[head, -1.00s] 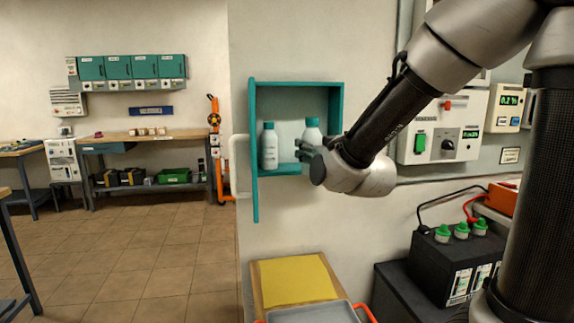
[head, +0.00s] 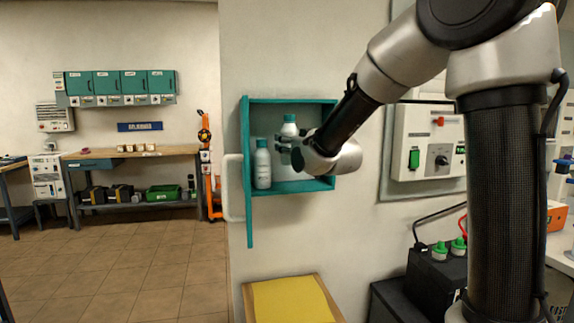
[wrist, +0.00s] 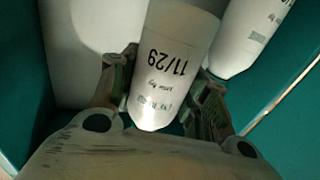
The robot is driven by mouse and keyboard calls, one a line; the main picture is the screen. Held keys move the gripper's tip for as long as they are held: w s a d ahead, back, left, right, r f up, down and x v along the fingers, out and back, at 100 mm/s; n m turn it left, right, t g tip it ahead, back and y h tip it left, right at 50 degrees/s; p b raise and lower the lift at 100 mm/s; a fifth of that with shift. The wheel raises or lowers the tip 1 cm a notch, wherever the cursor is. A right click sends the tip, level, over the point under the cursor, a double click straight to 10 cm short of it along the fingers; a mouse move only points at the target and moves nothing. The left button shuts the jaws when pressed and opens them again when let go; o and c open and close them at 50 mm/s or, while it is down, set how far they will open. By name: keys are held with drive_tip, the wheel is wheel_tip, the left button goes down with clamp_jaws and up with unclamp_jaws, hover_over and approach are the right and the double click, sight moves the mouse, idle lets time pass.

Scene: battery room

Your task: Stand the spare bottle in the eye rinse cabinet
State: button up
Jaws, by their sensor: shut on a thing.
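The eye rinse cabinet (head: 332,140) is a teal wall box, open at the front. A white bottle with a teal cap (head: 262,168) stands upright at its left side; a second white bottle shows in the wrist view (wrist: 258,38). My gripper (head: 287,151) reaches in from the right, shut on the spare bottle (head: 289,130), also white with a teal cap. The spare bottle looks upright, right of the standing one. In the wrist view its label reads 11/29 upside down (wrist: 172,55) between my fingers (wrist: 165,95).
The cabinet's teal door edge (head: 248,215) stands at the left. A yellow-topped board (head: 290,300) lies below. A grey control box (head: 428,140) hangs on the wall to the right, above a black battery (head: 435,275). The floor at left is clear.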

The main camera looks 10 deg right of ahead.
drive_tip(key=shift+w+f, duration=0.55)
drive_tip(key=shift+f, duration=0.6)
drive_tip(key=shift+w+f, duration=0.6)
drive_tip(key=shift+f, duration=0.6)
drive_tip(key=shift+w+f, duration=0.55)
drive_tip(key=shift+f, duration=0.6)
drive_tip(key=shift+f, duration=0.15)
drive_tip(key=o, duration=1.3)
